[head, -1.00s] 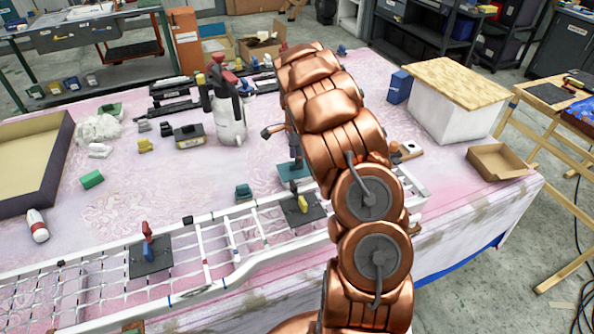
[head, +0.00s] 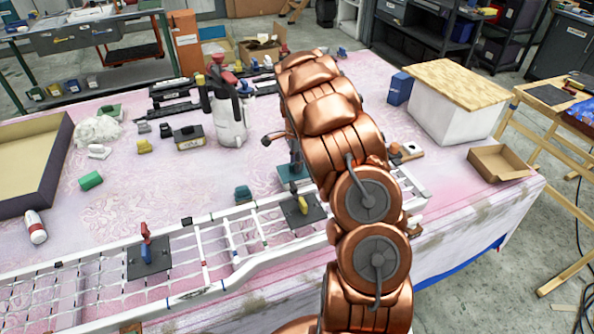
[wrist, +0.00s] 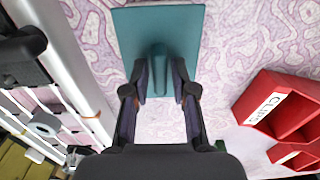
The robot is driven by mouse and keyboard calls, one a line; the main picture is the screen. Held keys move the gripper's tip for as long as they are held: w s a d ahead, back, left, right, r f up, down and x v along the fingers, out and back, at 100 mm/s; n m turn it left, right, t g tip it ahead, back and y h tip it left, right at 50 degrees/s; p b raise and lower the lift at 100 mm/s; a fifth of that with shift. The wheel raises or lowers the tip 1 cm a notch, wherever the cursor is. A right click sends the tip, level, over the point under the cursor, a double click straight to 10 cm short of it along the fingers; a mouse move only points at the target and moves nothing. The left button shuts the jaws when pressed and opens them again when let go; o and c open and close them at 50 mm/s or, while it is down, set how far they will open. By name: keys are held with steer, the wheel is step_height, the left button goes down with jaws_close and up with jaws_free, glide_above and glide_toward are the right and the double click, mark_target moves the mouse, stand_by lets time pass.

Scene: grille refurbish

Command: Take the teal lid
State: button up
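The teal lid (wrist: 185,28) is a flat rectangular plate with a raised bar handle (wrist: 158,68) in its middle, seen in the wrist view. In the head view part of the lid (head: 290,172) shows on the pink cloth, beside my arm, which hides the rest. My gripper (wrist: 160,85) is open, its two dark fingers on either side of the handle. Narrow gaps seem to show between fingers and handle. Whether the fingers are level with the handle or just above it, I cannot tell.
The white grille frame (head: 225,270) runs along the table's front, left of the lid; it also shows in the wrist view (wrist: 70,65). A red bin marked CLIPS (wrist: 285,105) stands to the lid's right there. A white sprayer (head: 230,118) stands farther back.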

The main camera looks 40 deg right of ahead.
jaws_close()
steer(key=shift+r, duration=0.85)
stand_by(0.5)
steer(key=shift+r, duration=1.65)
